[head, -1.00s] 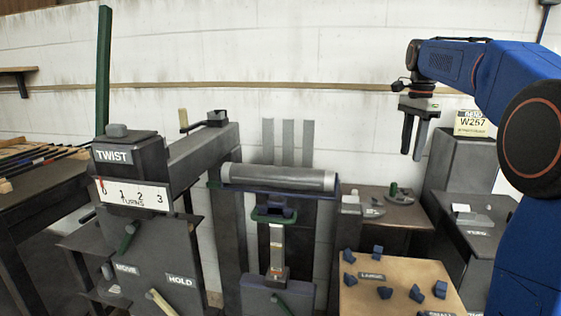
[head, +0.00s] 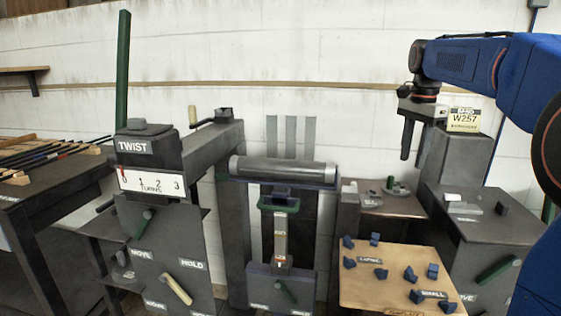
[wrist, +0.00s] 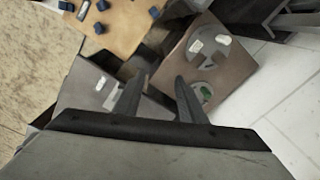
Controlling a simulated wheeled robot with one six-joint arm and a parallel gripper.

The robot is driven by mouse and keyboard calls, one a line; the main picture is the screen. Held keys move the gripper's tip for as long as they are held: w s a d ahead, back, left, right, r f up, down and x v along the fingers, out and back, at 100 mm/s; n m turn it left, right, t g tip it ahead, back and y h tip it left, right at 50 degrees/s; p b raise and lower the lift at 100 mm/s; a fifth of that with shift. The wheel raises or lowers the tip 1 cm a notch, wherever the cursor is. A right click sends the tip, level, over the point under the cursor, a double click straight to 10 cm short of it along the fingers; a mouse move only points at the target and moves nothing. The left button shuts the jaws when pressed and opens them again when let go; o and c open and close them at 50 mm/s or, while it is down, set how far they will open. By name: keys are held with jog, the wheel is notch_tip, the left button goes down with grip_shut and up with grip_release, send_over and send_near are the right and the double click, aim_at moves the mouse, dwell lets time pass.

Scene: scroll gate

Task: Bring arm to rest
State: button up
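My gripper (head: 413,138) hangs at the end of my blue arm on the right of the head view, fingers pointing down. In the wrist view my gripper (wrist: 157,98) has its two fingers apart with nothing between them. It is in the air, clear of the surfaces below. Under it in the wrist view is a brown board (wrist: 238,65) with a grey round fitting and a green part.
A tan board (head: 385,277) with several blue blocks stands at front centre right. The grey TWIST machine (head: 150,160) and a horizontal roller (head: 283,172) stand to the left. A W257 sign (head: 464,119) is close beside my gripper. A dark bench (head: 490,225) is at right.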

jog(key=s+a+f+n+t, duration=0.1)
jog(key=s+a+f+n, duration=0.25)
jog(key=s, duration=0.55)
jog(key=s+a+f+n+t, duration=0.15)
jog(key=s+f+n, duration=0.3)
jog(key=s, duration=0.55)
jog(key=s+a+f+n+t, duration=0.1)
jog(key=s+f+n, duration=0.5)
jog(key=s+f, duration=0.8)
jog(key=shift+s+a+f+n+t, duration=0.3)
jog(key=shift+s+a+f+t, duration=0.05)
jog(key=shift+a+f, duration=0.5)
